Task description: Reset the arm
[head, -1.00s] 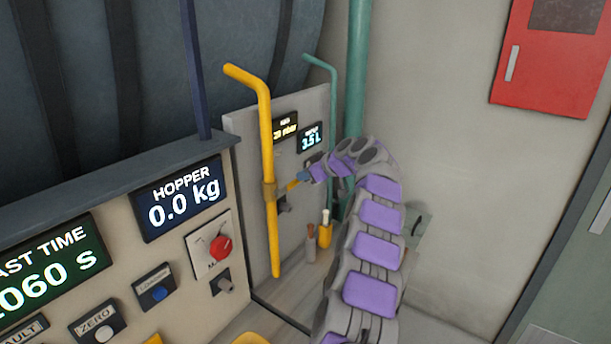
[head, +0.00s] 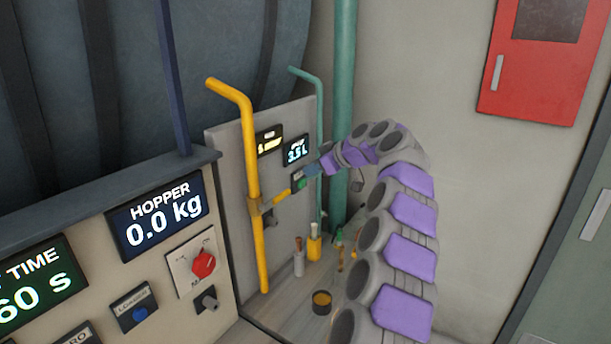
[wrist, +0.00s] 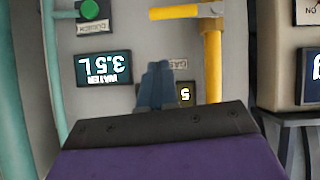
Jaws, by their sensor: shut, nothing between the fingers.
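My arm, purple and grey, arches from the lower right of the head view up and over toward the grey panel (head: 228,180). My gripper (head: 312,170) is at its far end, in front of the panel, near the water display (head: 296,150). In the wrist view my gripper (wrist: 157,82) shows as blue-grey fingers held together, with nothing between them. That view shows the panel upside down, with the water display (wrist: 103,69) reading 3.5 L to the left of the fingers. The fingers partly cover a second, smaller display (wrist: 186,94).
A yellow pipe (head: 250,170) with a side handle (head: 281,195) stands before the panel; a teal pipe (head: 319,130) is beside it. A green button (head: 301,183) is close to my gripper. A red cabinet (head: 538,70) hangs on the right wall.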

